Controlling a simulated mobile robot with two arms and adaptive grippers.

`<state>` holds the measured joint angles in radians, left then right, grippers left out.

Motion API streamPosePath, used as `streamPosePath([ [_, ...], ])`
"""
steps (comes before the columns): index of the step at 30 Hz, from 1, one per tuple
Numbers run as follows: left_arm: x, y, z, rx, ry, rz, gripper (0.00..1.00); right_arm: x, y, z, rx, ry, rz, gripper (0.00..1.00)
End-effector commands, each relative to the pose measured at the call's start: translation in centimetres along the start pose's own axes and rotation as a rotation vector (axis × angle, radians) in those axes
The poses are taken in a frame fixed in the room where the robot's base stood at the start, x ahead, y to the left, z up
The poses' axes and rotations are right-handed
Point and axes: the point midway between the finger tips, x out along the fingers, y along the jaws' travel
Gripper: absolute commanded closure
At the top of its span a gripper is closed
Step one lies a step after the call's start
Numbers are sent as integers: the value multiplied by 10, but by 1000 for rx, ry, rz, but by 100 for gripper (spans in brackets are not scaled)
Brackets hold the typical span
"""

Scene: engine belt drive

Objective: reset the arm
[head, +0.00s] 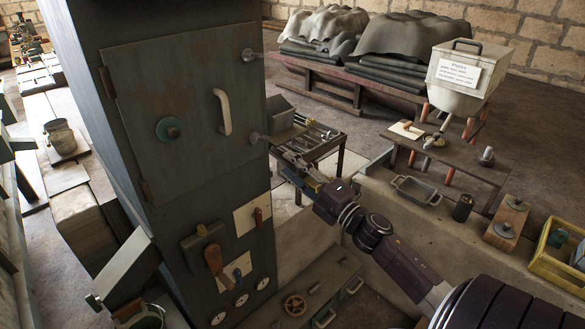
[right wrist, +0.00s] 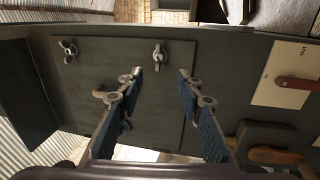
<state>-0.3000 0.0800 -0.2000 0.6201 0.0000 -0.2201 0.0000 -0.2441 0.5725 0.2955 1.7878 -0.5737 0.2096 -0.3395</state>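My right arm (head: 372,229) reaches in from the lower right. Its gripper (head: 287,164) is beside the right edge of the tall dark cabinet (head: 85,60). In the right wrist view the two fingers of the right gripper (right wrist: 158,77) are spread apart with nothing between them. Behind them is the cabinet door (right wrist: 90,60) with two wing-shaped latches. I cannot tell whether the fingers touch the cabinet. My left gripper does not show.
Red levers on pale plates (head: 252,214), a wooden-handled lever (head: 212,258) and gauges are on the cabinet front. A small tool table (head: 318,150) stands behind the gripper. A low bench (head: 450,158) and a yellow crate (head: 549,262) are to the right.

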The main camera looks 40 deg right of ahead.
Motion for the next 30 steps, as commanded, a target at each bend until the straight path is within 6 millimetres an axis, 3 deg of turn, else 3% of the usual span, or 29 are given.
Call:
streamPosePath([
  [23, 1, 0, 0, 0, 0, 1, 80, -1, -7, 2, 11, -7, -9, 66],
  [26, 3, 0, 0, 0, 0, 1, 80, -7, -37, 9, 65, -40, -50, 66],
  [29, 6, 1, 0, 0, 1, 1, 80, -21, -94, 19, 167, -104, -130, 66],
  [30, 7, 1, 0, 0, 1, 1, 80, -29, -122, 23, 216, -137, -170, 66],
])
